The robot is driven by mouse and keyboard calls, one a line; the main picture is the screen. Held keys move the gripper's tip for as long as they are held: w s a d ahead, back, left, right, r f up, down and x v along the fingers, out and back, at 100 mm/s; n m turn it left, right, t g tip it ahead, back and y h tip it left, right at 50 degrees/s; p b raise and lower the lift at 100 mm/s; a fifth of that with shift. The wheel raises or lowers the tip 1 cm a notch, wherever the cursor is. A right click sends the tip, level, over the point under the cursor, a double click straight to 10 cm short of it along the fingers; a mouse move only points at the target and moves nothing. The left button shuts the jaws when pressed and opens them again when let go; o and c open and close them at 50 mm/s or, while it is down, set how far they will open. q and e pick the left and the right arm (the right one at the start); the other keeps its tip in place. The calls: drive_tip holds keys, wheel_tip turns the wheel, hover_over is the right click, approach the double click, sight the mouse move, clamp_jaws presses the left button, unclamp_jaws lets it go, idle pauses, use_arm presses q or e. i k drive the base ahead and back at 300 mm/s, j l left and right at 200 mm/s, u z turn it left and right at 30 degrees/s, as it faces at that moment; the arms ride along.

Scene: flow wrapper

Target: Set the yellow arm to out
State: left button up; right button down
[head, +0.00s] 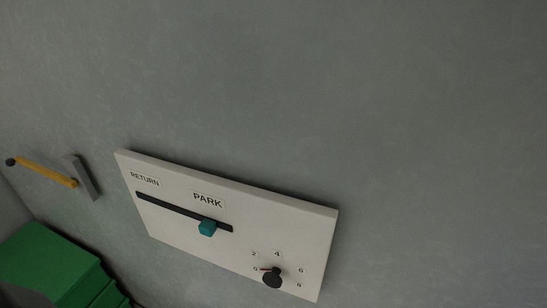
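The yellow arm (45,173) is at the left of the head view. It is a thin bar joined at its right end to a grey bracket (83,178) on the wall. A dark round knob (10,162) sits at its free end, which points left and slightly up in the picture. No label for out shows near it. Neither of my grippers is in view.
A white panel (295,222) on the grey wall (350,80) has a slot labelled RETURN and PARK, with a teal slider (207,228) near PARK. A black dial (272,279) has numbers around it. A green box-like object (45,262) stands at the lower left.

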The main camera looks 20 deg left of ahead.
sight(65, 180)
drive_tip(key=j+u, duration=0.1)
drive_tip(key=u, duration=0.3)
drive_tip(key=j+u, duration=0.15)
drive_tip(key=u, duration=0.3)
drive_tip(key=l+u, duration=0.15)
drive_tip(key=k+l, duration=0.05)
drive_tip(key=l, duration=0.05)
